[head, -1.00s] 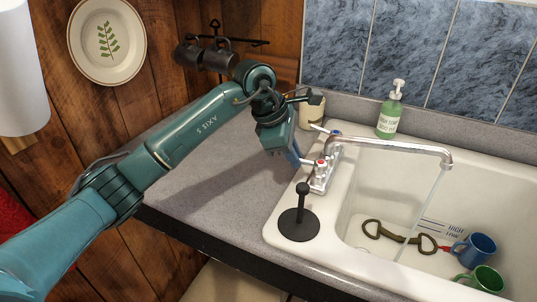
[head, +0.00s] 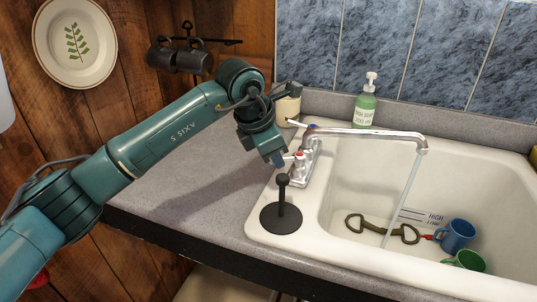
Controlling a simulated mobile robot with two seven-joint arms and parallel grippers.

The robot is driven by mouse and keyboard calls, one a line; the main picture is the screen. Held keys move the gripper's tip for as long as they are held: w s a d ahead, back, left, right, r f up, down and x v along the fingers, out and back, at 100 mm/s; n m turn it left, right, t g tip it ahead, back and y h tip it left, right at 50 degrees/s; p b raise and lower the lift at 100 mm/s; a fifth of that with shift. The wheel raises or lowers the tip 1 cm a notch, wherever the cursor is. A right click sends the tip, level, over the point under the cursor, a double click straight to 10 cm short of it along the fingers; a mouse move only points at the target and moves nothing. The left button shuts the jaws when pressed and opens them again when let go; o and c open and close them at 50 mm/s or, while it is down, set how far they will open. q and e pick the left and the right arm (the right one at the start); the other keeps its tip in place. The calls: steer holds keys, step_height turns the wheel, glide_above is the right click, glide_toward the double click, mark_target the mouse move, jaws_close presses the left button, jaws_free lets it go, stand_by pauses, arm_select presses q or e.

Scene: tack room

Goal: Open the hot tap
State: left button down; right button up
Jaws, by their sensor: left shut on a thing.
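The chrome faucet (head: 365,133) stands on the left rim of the white sink (head: 262,215), its spout reaching right over the basin. A stream of water (head: 403,195) falls from the spout. The hot tap (head: 298,156), marked red, is on the near side of the faucet base; the cold tap (head: 312,127), marked blue, is on the far side. My left gripper (head: 279,160) comes in from the left and is shut on the hot tap's lever, which its fingers mostly hide. My right gripper is out of view.
A soap bottle (head: 366,103) and a cream cup (head: 287,107) stand behind. A blue mug (head: 457,236), a green mug (head: 466,260) and a metal bit (head: 375,230) lie in the basin.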

arm_select(q)
steer(key=c, duration=1.5)
jaws_free()
steer(key=shift+o, duration=0.2)
steer(key=b+v, duration=0.1)
steer(key=v, duration=1.2)
steer(key=shift+b, duration=0.3)
steer(key=shift+r, duration=0.1)
